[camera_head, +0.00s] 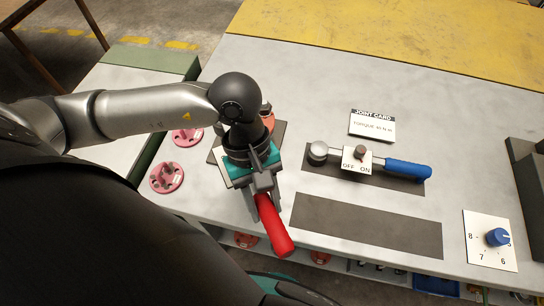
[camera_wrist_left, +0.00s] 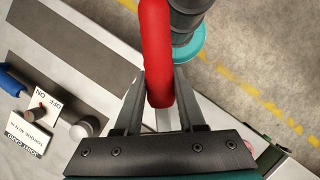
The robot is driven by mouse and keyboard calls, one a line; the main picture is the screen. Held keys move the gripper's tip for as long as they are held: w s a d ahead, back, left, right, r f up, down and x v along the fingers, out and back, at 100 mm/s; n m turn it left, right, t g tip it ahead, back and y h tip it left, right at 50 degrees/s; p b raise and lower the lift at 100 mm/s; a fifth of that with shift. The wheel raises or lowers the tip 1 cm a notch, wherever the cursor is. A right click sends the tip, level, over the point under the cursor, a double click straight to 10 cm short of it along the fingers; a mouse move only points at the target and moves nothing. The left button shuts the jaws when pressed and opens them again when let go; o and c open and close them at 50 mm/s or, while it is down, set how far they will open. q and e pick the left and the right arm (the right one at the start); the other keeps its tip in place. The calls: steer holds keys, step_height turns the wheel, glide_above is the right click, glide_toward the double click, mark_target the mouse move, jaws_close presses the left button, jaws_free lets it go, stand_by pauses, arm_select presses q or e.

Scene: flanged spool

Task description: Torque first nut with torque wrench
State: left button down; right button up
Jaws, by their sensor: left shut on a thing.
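My left gripper (camera_head: 266,200) points down over the near edge of the bench, shut on the red handle (camera_head: 273,225) of a tool. In the left wrist view, the red handle (camera_wrist_left: 157,50) lies between the two fingers. The tool's head is hidden behind my gripper and wrist. A little of an orange-red part (camera_head: 268,119), perhaps the spool, shows behind my wrist; the nuts are hidden. A second wrench, with a blue handle (camera_head: 408,169) and round metal head, lies on a dark mat to the right. My right gripper is not in view.
An OFF/ON switch plate (camera_head: 357,160) is by the blue-handled wrench, with a joint card (camera_head: 372,124) behind. A dark mat (camera_head: 365,226) in front is empty. A blue dial (camera_head: 497,237) is at right. Two pink flanged parts (camera_head: 167,177) (camera_head: 187,136) lie left.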

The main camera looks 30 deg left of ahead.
arm_select(q)
step_height(320, 180, up, 6)
steer(key=s+a+m+p, duration=0.1)
steer(key=s+a, duration=0.1)
steer(key=shift+s+m, duration=0.15)
steer(key=shift+m, duration=0.15)
stand_by(1.0)
steer(key=shift+a, duration=0.1)
